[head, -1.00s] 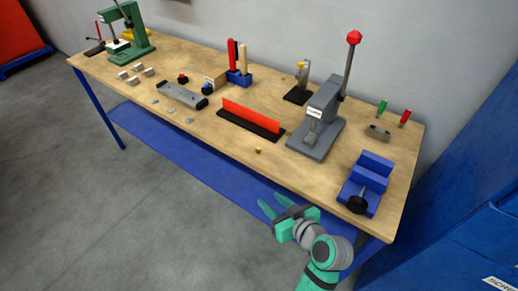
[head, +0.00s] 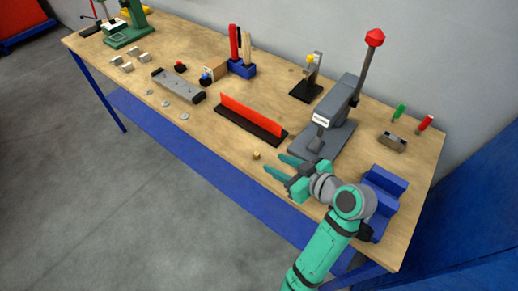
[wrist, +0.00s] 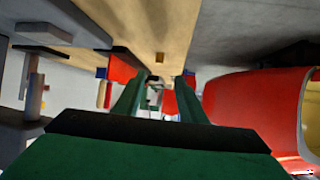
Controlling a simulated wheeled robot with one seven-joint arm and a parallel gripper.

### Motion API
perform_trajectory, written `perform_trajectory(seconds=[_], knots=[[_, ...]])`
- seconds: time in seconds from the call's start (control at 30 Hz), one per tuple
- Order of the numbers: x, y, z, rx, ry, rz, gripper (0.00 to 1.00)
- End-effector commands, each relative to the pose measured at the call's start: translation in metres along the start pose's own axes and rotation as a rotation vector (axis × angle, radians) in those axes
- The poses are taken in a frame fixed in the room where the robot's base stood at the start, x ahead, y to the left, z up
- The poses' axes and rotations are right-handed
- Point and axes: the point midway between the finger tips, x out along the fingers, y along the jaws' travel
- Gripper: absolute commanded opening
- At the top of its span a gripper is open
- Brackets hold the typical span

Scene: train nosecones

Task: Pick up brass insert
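The brass insert (head: 256,155) is a small gold-coloured piece standing on the wooden bench near its front edge. My gripper (head: 274,164) is just to its right in the head view, its two green fingers apart and pointing towards it. The gripper is open and empty. In the wrist view the open fingers (wrist: 158,88) frame a small brownish piece (wrist: 159,57) beyond their tips, which looks like the insert. The fingers do not appear to touch it.
A red bar on a black base (head: 252,117) lies behind the insert. A grey lever press (head: 330,118) stands behind my gripper, and a blue vise (head: 385,188) is to the right, partly behind my arm.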

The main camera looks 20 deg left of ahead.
Motion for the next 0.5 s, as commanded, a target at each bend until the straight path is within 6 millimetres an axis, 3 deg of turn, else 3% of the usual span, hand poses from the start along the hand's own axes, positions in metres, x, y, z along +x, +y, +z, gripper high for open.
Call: perform_trajectory(seconds=[0.2, 0.5], knots=[[0.034, -0.001, 0.0, -0.001, -0.001, -0.003, 0.37], [0.056, -0.001, 0.001, 0.0, -0.001, -0.003, 0.37]])
